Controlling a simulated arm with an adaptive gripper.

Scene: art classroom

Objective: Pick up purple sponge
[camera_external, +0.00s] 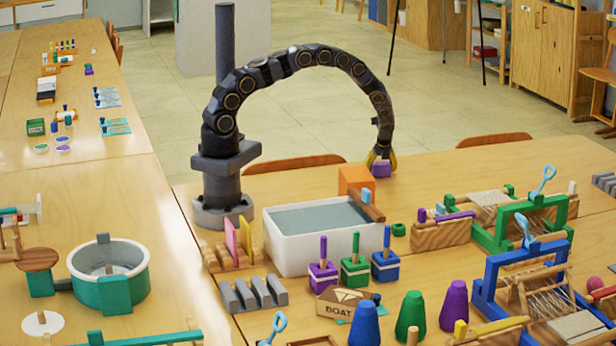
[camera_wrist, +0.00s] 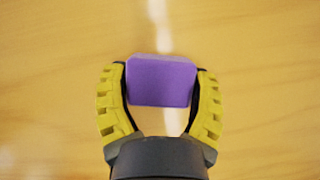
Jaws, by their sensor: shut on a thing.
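The purple sponge (camera_external: 381,170) is a small block in my gripper (camera_external: 380,158), at the end of my arched arm behind the white tub in the external view. In the wrist view the sponge (camera_wrist: 161,80) sits between the two yellow fingers of my gripper (camera_wrist: 160,82), which touch its left and right sides. Wood surface shows behind it. I cannot tell clearly whether the sponge is touching the table or a little above it.
A white water tub (camera_external: 310,258) stands left of and in front of my gripper, with an orange block (camera_external: 355,180) beside the sponge. A small green block (camera_external: 398,229) lies nearby. Green (camera_external: 500,240) and blue (camera_external: 490,290) looms stand at the right. The table's back edge and chairs are behind.

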